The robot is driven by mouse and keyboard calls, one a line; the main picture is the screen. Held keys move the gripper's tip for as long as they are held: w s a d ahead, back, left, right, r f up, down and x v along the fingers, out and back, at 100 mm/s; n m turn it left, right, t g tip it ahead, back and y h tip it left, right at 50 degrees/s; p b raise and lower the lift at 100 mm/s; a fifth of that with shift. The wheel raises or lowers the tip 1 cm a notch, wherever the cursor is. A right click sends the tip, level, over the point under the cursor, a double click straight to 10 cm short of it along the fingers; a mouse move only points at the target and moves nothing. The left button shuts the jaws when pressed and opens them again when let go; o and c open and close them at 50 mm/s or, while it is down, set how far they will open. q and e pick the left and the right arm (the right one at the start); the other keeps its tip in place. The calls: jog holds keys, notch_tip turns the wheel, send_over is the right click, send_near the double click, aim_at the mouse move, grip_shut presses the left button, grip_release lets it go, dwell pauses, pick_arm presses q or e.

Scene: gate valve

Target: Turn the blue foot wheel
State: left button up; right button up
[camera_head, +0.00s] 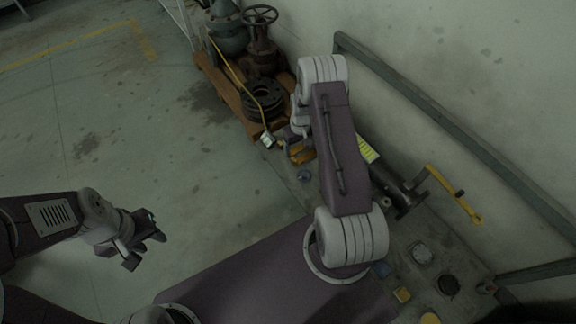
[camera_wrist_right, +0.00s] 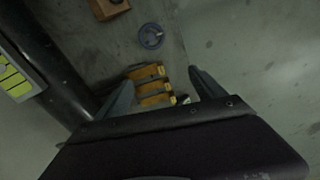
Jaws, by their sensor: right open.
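In the head view my right forearm and wrist hide most of that gripper. My left gripper (camera_head: 147,250) hangs over bare floor at the left, far from the wheel, with its fingers apart and empty.
Yellow bars (camera_wrist_right: 152,88) show between and below my right fingers. A rusty gate valve (camera_head: 261,50) stands on a wooden pallet (camera_head: 222,85) by the wall. The left floor is clear.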

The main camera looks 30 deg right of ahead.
jog(key=b, duration=0.2)
send_near(304, 175)
jog(key=shift+w+m+g, duration=0.3)
jog(key=shift+w+g, duration=0.1)
jog(key=shift+w, duration=0.05)
notch_tip(304, 175, down, 9)
jog(key=b, duration=0.5)
jog(key=shift+s+d+b, duration=0.1)
jog(key=shift+d+b, duration=0.1)
jog(key=shift+b, duration=0.15)
pick_arm(q)
notch_tip(304, 175, down, 9)
jog(key=shift+s, duration=0.25)
jog(key=shift+a, duration=0.1)
pick_arm(e)
jog(key=shift+r, duration=0.1)
jog(key=c, duration=1.4)
